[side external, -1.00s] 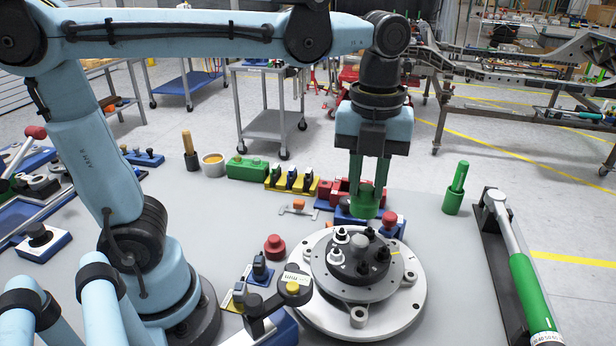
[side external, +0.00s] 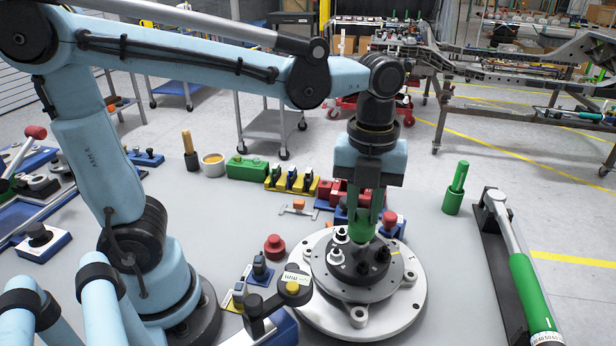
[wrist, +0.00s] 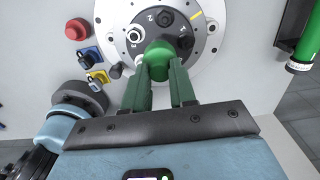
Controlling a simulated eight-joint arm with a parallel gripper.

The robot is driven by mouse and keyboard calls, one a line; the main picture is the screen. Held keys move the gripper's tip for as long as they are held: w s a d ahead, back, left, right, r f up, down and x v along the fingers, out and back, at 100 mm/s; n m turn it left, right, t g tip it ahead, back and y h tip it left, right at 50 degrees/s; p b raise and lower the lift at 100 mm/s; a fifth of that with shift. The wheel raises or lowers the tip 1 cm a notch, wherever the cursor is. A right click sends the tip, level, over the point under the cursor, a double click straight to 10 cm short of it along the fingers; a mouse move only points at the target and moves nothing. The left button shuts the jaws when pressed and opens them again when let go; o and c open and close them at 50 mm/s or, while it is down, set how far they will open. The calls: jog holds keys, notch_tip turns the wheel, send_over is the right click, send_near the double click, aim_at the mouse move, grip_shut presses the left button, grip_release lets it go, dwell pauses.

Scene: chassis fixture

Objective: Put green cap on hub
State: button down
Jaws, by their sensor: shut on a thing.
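The hub is a dark grey disc (side external: 376,281) on a round silver flange (side external: 318,305), with white and black studs around its face. My gripper (side external: 364,212) points down over the hub and is shut on the green cap (side external: 361,229). The cap's lower end is at or just above the middle of the hub; I cannot tell whether it touches. In the wrist view the cap (wrist: 159,60) is between the two green fingers of my gripper (wrist: 160,72) and hides the hub's centre. The hub's disc (wrist: 190,22) and flange (wrist: 207,57) show around it.
A red knob (side external: 274,247) stands left of the flange, and a red-topped blue block (side external: 390,226) stands close behind it. A green-handled torque wrench (side external: 525,285) lies at right. A green cylinder with a peg (side external: 454,192) stands behind the wrench. Bare table lies between flange and wrench.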

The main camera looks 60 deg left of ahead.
aim_at(363, 213)
jog(key=shift+f, duration=0.7)
jog(key=shift+f, duration=0.1)
jog(key=shift+f, duration=0.2)
jog(key=shift+f, duration=0.6)
dwell(0.8)
jog(key=c, duration=1.2)
grip_release()
jog(key=shift+c, duration=0.2)
jog(key=shift+r, duration=1.5)
